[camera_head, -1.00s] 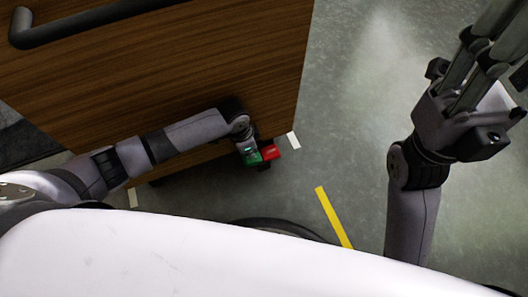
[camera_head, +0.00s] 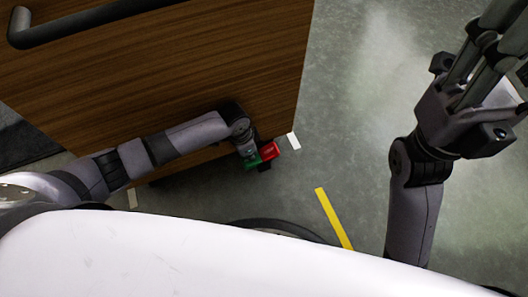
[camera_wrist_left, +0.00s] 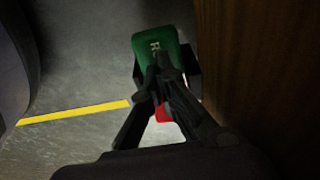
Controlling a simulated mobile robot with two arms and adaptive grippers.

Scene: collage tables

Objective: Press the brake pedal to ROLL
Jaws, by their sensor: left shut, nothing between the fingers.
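The brake pedal has a green part (camera_head: 254,160) and a red part (camera_head: 269,150), low beside the wooden cart's corner. In the left wrist view, the green part (camera_wrist_left: 150,42) carries partly covered white letters starting with R. The red part (camera_wrist_left: 164,112) shows below, largely hidden by the fingers. My left gripper (camera_head: 247,152) is shut and empty, its fingertips over the green part. The fingertips (camera_wrist_left: 160,68) overlap its lettering in the wrist view and seem to touch it. My right gripper (camera_head: 490,55) is raised at the upper right, its fingertips cut off by the frame.
The wooden cart (camera_head: 180,70) with a dark bar handle (camera_head: 90,22) fills the upper left, close beside my left arm. Floor right of the cart is clear.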

